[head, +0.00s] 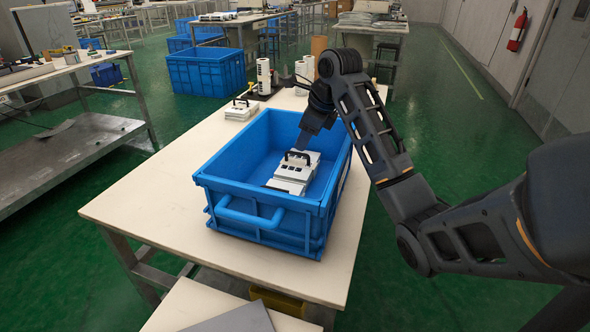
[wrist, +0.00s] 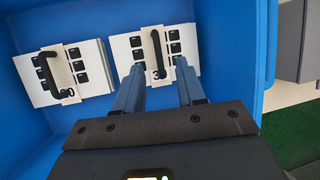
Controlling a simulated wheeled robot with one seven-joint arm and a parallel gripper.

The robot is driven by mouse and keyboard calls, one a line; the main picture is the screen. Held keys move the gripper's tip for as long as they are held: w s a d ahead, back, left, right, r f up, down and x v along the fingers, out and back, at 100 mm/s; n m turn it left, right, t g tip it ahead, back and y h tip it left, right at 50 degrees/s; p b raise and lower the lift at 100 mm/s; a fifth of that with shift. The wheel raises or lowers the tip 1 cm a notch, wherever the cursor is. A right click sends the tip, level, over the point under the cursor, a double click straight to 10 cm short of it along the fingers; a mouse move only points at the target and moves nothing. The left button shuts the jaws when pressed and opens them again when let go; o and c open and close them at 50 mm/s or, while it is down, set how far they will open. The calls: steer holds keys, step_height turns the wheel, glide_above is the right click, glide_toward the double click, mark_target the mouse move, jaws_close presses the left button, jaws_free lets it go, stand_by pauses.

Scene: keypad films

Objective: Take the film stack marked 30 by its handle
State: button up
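Two white film stacks with black keypad squares and black handles lie side by side in the blue crate (head: 265,210). The fingers appear not to touch the handle. In the head view, a stack (head: 298,167) shows below my gripper.
The crate walls surround the stacks closely. Another white stack (head: 241,110) lies on the table (head: 150,205) behind the crate, near a white roll (head: 264,76). The table's left part is clear.

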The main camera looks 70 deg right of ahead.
mark_target(298, 153)
steer(key=b+x, duration=0.1)
steer(key=x, duration=0.4)
steer(key=shift+w+f, duration=0.25)
steer(key=shift+f, duration=0.1)
steer(key=shift+a, duration=0.1)
jaws_close()
stand_by(0.3)
